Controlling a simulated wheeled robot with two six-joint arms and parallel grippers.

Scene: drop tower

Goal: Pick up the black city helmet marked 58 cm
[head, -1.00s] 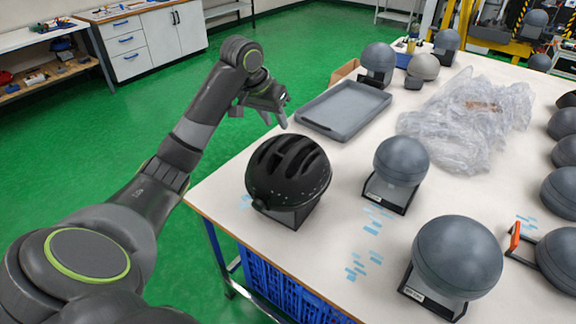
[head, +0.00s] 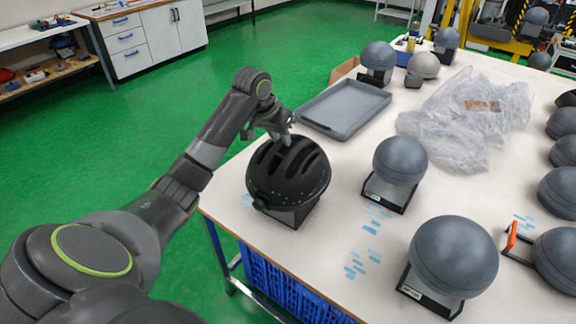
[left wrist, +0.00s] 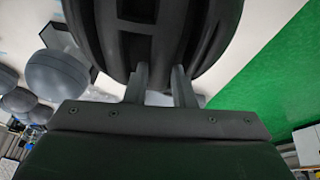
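The black vented helmet (head: 285,185) sits on a dark stand (head: 292,215) near the table's left edge. No size mark on it is readable. My left gripper (head: 284,140) is at the far upper side of the helmet, by its vents. In the left wrist view the helmet (left wrist: 150,35) fills the top middle. The two fingers of my left gripper (left wrist: 160,80) are apart and reach to the helmet's vented shell; whether they touch it I cannot tell. My right gripper is not in view.
A grey tray (head: 345,108) lies behind the helmet, with crumpled clear plastic (head: 465,120) to its right. A grey ball on a stand (head: 400,162) is right of the helmet, and a larger grey ball (head: 453,257) is at the front. Several more line the right edge.

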